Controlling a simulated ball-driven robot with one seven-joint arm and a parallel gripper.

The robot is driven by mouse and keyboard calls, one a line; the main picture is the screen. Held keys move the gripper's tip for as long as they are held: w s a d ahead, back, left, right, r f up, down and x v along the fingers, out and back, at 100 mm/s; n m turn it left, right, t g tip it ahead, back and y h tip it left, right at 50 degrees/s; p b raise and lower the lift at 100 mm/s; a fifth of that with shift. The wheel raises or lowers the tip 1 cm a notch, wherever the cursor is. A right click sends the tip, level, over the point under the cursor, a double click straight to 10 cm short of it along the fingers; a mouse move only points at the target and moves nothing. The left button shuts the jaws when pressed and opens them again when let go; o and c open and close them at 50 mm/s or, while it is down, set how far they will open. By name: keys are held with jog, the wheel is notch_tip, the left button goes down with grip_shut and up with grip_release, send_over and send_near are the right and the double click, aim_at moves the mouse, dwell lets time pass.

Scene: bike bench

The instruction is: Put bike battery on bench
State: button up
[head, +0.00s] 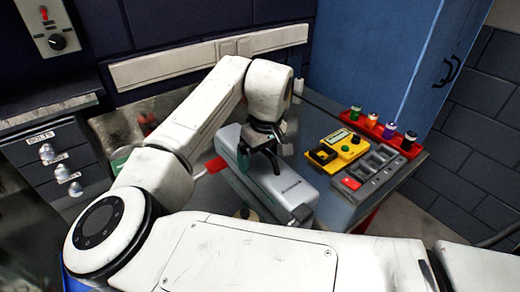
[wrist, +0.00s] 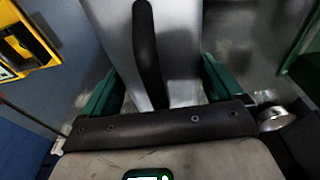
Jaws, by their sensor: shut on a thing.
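The bike battery (head: 287,188) is a long pale grey box in the head view, lying slantwise over the grey bench (head: 331,207). My gripper (head: 261,158) comes down from above and is shut on the battery across its width, near the middle. In the wrist view the green fingers of my gripper (wrist: 162,92) stand on both sides of the silver battery (wrist: 187,45). A black curved strip shows between the fingers. I cannot tell whether the battery's underside touches the bench; my arm hides part of the near side.
A yellow meter (head: 342,148), a grey sectioned tray (head: 370,168) and a red rack (head: 386,132) with several coloured spools lie right of the battery. A drawer unit (head: 48,160) labelled bolts stands left. A blue cabinet (head: 375,60) stands behind.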

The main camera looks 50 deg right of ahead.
jog(key=shift+r, duration=0.15)
jog(key=o, duration=1.7)
jog(key=shift+f, duration=0.2)
jog(key=shift+r, duration=0.1)
jog(key=r, duration=0.4)
jog(key=s+r, duration=0.1)
jog(key=r, duration=0.7)
jog(key=shift+s+a, duration=0.3)
jog(key=shift+s, duration=0.1)
